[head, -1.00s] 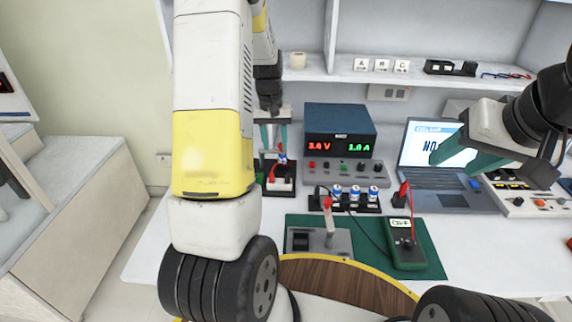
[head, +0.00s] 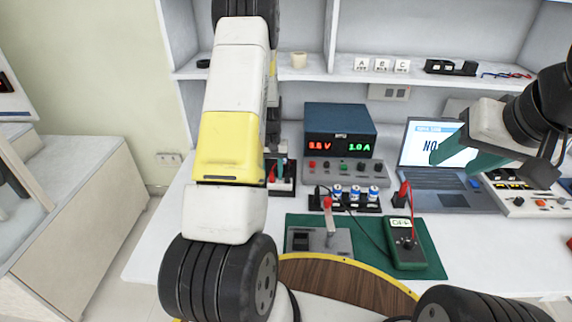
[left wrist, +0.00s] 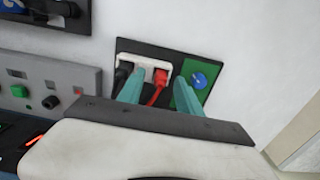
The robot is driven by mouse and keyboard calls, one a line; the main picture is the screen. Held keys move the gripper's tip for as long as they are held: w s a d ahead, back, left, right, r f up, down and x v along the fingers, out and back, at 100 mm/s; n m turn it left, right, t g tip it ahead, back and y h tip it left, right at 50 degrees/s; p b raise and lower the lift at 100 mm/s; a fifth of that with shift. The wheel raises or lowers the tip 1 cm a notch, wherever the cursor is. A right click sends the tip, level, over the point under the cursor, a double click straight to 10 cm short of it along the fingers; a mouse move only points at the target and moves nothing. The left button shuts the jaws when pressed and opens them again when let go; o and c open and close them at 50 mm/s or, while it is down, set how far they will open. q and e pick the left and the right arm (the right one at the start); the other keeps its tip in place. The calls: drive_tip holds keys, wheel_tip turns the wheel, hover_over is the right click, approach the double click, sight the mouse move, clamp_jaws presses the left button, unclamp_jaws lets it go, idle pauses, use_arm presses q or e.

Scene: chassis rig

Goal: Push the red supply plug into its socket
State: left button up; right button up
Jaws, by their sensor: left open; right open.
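The red supply plug (left wrist: 158,76) shows at the right part of a white socket block (left wrist: 139,61) in the left wrist view, its red cable curving down. How deep it sits cannot be told. A black plug (left wrist: 122,74) is at the block's left end. My left gripper (left wrist: 156,86) is open, with one green finger on each side of the red plug. In the head view my left gripper (head: 281,152) is mostly hidden by my arm, low over the socket board (head: 284,190). My right gripper (head: 455,150) is open and empty in front of the laptop.
A power supply (head: 340,130) stands right of the socket board. A green-and-blue dial part (left wrist: 197,80) sits right of the socket block on the board.

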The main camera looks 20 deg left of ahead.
sight(272, 174)
use_arm(q)
clamp_jaws()
drive_tip(key=shift+r, duration=0.1)
idle(0.3)
drive_tip(key=shift+r, duration=0.2)
wheel_tip(272, 174, up, 3)
drive_tip(key=shift+r, duration=0.15)
drive_tip(key=s+d+r, duration=0.1)
drive_tip(key=s+d, duration=0.2)
drive_tip(key=s, duration=0.4)
drive_tip(key=s+d, duration=0.4)
drive_tip(key=s, duration=0.2)
drive_tip(key=w+d+r, duration=0.2)
drive_tip(key=w, duration=1.1)
drive_tip(key=w+d+r, duration=0.2)
drive_tip(key=w+r, duration=0.1)
drive_tip(key=w, duration=1.1)
drive_tip(key=shift+d+r, duration=0.2)
drive_tip(key=shift+r, duration=0.1)
drive_tip(key=shift+s, duration=0.1)
